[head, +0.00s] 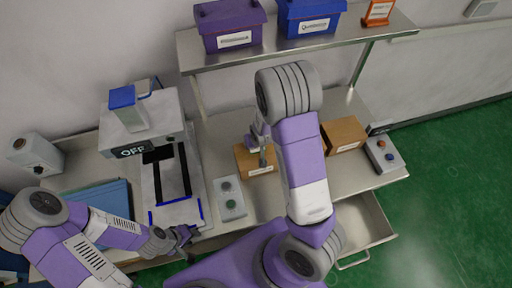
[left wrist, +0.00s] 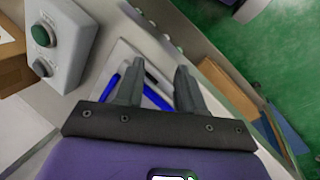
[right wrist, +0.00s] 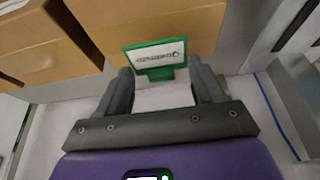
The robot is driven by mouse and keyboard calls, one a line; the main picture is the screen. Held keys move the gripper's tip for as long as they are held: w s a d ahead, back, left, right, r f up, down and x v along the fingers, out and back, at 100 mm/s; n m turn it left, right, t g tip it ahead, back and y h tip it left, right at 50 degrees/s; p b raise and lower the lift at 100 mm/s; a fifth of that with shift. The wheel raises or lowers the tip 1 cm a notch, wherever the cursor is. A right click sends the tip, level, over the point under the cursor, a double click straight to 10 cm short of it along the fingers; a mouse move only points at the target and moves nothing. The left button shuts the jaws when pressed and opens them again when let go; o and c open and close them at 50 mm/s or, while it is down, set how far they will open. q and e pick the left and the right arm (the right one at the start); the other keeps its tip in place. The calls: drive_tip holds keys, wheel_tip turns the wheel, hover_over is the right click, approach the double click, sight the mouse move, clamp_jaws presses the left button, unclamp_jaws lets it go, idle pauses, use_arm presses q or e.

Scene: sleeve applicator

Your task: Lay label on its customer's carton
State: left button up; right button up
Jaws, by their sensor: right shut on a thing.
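A brown carton (head: 243,158) stands on the bench left of my right arm, with a small white strip on its front. A second brown carton (head: 347,130) stands right of that arm. My right gripper (head: 262,150) is over the first carton. In the right wrist view, my right gripper (right wrist: 162,85) is shut on a green-edged white label (right wrist: 155,57), held before a brown carton face (right wrist: 150,22); whether they touch is unclear. My left gripper (head: 188,234) is low by the machine's front edge. In the left wrist view its fingers (left wrist: 158,88) are apart and empty.
A machine (head: 150,135) reading OFF stands on the left of the bench. A button box (head: 229,197) is left of the first carton; another (head: 383,153) is at the right end. A shelf (head: 290,55) with purple and blue bins is above. A drawer (head: 365,230) stands open.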

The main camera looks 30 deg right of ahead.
use_arm(q)
drive_tip(key=shift+f, duration=0.2)
use_arm(e)
wheel_tip(320, 180, down, 4)
drive_tip(key=shift+r, duration=0.1)
use_arm(q)
drive_tip(key=shift+w, duration=0.1)
use_arm(e)
drive_tip(key=shift+w, duration=0.1)
use_arm(q)
drive_tip(key=shift+f+b, duration=0.15)
drive_tip(key=shift+b, duration=0.2)
use_arm(e)
drive_tip(key=shift+f, duration=0.2)
drive_tip(key=o, duration=1)
drive_tip(key=shift+r, duration=0.1)
use_arm(q)
drive_tip(key=shift+r, duration=0.25)
use_arm(e)
drive_tip(key=shift+r, duration=0.3)
use_arm(q)
wheel_tip(320, 180, up, 2)
drive_tip(key=p, duration=0.2)
drive_tip(key=shift+p, duration=0.3)
drive_tip(key=shift+r+p, duration=0.3)
drive_tip(key=shift+r, duration=0.05)
use_arm(e)
drive_tip(key=v, duration=1.1)
drive_tip(key=shift+s+r, duration=0.2)
drive_tip(key=shift+s, duration=0.2)
